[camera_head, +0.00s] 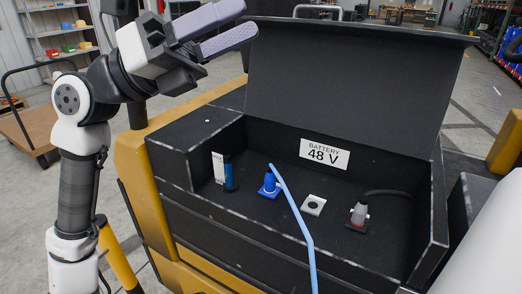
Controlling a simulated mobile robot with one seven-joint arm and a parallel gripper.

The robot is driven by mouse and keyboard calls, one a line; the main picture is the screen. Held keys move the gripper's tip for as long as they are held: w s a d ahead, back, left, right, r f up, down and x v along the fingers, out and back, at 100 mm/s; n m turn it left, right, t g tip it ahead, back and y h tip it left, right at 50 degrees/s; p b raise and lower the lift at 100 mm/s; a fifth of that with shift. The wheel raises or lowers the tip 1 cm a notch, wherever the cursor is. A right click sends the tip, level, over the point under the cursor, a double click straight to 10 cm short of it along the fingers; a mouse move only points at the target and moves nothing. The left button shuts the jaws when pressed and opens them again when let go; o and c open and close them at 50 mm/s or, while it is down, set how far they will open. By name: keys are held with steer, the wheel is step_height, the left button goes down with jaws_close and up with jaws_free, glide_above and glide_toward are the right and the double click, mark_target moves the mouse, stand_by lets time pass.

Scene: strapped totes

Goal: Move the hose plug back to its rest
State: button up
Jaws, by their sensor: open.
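The blue hose plug (270,182) stands on a blue square base inside the open black battery box, with its light blue hose (298,222) running down over the front wall. To its right is a white square block (308,209) with a dark round hole and nothing in it; it may be the rest, but I cannot tell for sure. My gripper (246,19) is up at the top, left of the raised lid, well above and apart from the plug. Its two lavender fingers are apart, with nothing visible between them.
A grey connector (358,212) with a red ring and dark cable stands at the box's right. A dark cylinder with a blue top (229,172) stands at the left beside a white label. The raised lid (345,85) walls off the back. The box's front wall (265,232) is low.

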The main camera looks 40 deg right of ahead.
steer(key=d+f+n+t+y+p, duration=0.2)
steer(key=d+f+t+y, duration=0.5)
steer(key=d+f, duration=1)
steer(key=n+t+y, duration=0.3)
steer(key=t+y, duration=0.1)
steer(key=y, duration=0.4)
glide_above(270, 165)
steer(key=s+d, duration=0.3)
steer(key=s, duration=0.2)
step_height(270, 165, down, 10)
steer(key=w+a+t+y, duration=0.1)
steer(key=w+f+y, duration=0.1)
steer(key=w, duration=0.1)
steer(key=w+a+f+t+p, duration=0.1)
steer(key=shift+w+a+f+n+t+y, duration=0.1)
steer(key=shift+w+a+n+t+y, duration=0.2)
steer(key=shift+w+n+y, duration=0.1)
steer(key=shift+w+a+f, duration=0.1)
steer(key=shift+w+a, duration=0.05)
steer(key=shift+w, duration=0.05)
